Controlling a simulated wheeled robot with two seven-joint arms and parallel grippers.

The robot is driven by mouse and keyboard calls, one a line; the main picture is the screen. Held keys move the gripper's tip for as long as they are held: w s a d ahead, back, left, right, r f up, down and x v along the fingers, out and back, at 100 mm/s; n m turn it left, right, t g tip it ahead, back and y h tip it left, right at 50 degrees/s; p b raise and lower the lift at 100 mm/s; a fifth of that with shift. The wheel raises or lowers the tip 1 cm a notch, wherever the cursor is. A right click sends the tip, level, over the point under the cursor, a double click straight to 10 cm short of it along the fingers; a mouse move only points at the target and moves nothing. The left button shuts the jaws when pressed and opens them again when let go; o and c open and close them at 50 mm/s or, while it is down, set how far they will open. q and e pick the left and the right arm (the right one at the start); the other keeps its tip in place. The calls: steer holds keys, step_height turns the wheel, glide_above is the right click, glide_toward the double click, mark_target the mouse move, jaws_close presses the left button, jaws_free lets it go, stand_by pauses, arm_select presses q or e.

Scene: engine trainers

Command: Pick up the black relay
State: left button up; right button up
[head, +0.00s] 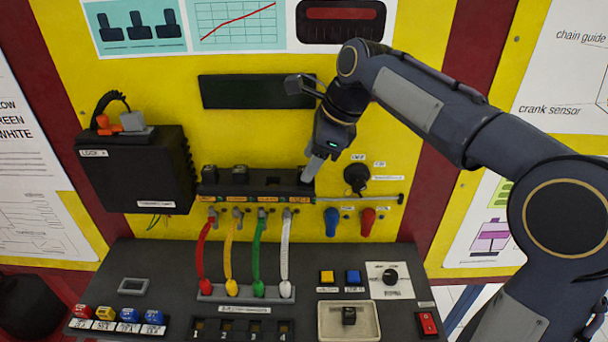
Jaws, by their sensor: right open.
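Black relay-like blocks stand in the black socket strip on the yellow panel: one block (209,173) at the left and another block (240,173) beside it. A small black block (349,315) also sits in the pale tray (325,334) on the dark console; I cannot tell which of these is the task's relay. My right gripper (312,170) is open at the right end of the socket strip (255,189), pointing down-left. It hides that end of the strip, and I cannot tell whether it touches anything. My left gripper is out of view.
A black box (135,168) juts from the panel at left. Red, yellow, green and white cables (257,255) hang below the strip. A black round knob (356,177) and a thin rod (360,200) are right of the gripper. The console (190,262) carries buttons and switches.

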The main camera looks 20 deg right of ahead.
steer(key=shift+x, duration=1.35)
steer(key=c, duration=1.1)
